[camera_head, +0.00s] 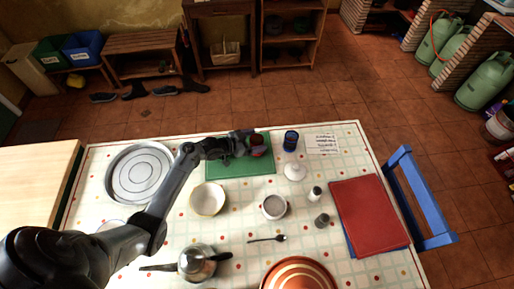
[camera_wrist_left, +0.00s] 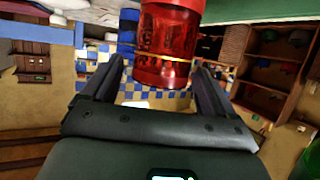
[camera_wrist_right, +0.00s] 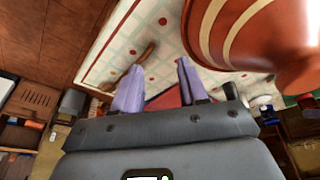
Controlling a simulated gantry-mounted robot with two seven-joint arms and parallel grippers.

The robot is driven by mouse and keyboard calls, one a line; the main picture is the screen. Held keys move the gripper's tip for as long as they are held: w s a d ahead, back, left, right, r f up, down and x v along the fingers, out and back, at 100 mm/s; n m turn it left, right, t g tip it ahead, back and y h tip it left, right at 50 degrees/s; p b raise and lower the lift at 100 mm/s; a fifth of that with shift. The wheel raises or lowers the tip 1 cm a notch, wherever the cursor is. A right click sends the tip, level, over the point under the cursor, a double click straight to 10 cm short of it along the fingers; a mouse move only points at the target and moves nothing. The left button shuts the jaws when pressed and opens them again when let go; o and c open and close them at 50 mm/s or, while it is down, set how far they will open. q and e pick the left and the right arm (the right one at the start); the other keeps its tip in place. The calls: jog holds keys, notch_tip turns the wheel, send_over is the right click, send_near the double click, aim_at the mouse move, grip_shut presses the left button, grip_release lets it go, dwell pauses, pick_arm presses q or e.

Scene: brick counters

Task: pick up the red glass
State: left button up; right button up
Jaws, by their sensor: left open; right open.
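The red glass (camera_head: 258,149) is at the right part of the green mat (camera_head: 238,167) in the head view. In the left wrist view the red glass (camera_wrist_left: 165,42) is large and translucent, with a yellowish band, and its far end is cut off by the frame. My left gripper (camera_head: 246,143) is at the glass. It is open, with the glass between or just beyond its fingertips (camera_wrist_left: 157,65); I cannot tell whether they touch it. My right gripper (camera_wrist_right: 158,72) is open and empty, beside a striped terracotta-coloured dish (camera_wrist_right: 255,38); it does not show in the head view.
A blue glass (camera_head: 291,140) stands just right of the red glass, with a white lidded pot (camera_head: 295,172) in front. Bowls (camera_head: 208,199), a metal pot (camera_head: 197,263) and a spoon (camera_head: 267,239) lie nearer. A red board (camera_head: 369,215) is at the right, by a blue chair (camera_head: 419,200).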

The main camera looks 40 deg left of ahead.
pick_arm(q)
jog(key=shift+w+d+f, duration=0.2)
jog(key=shift+w+f, duration=0.1)
jog(key=shift+w, duration=0.25)
jog(key=c, duration=1.5)
